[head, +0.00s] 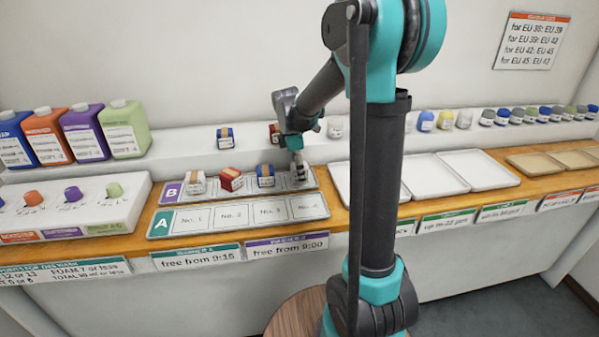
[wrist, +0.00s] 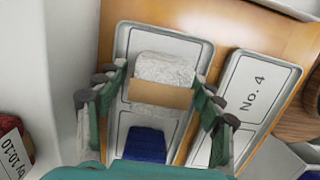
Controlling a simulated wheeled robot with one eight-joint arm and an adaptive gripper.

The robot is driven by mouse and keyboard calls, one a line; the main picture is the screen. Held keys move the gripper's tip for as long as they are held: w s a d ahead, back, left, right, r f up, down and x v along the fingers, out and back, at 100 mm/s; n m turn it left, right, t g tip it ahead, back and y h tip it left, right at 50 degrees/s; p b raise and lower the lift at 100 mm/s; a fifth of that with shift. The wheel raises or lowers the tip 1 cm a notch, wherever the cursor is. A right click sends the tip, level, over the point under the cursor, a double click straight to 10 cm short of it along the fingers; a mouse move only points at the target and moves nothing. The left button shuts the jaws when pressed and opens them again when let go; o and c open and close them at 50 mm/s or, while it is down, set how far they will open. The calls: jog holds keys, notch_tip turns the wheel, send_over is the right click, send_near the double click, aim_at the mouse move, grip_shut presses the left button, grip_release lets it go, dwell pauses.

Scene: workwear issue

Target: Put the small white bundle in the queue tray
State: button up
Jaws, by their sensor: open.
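A white bundle with a brown band (wrist: 164,70) lies in the last place of the tray marked B (head: 172,192). My gripper (head: 299,172) is low over it, with its open fingers (wrist: 157,104) on either side; I cannot tell whether they touch it. In the head view my gripper mostly hides this bundle. Another white bundle (head: 195,183) lies at the left end of tray B. A red bundle (head: 231,179) and a blue bundle (head: 265,175) lie between the two. No tray in view is readably labelled as the queue tray.
Tray A (head: 200,218), with numbered places, lies empty in front of tray B. White trays (head: 470,170) stand empty to the right. A blue bundle (head: 225,138) and a white item (head: 335,127) stand on the ledge behind. Coloured bottles (head: 124,130) stand at the left.

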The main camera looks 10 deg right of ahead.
aim_at(294, 166)
jog(key=r, duration=0.4)
jog(key=a+r, duration=0.1)
jog(key=r, duration=0.7)
jog(key=shift+a+r, duration=0.1)
jog(key=shift+a, duration=0.3)
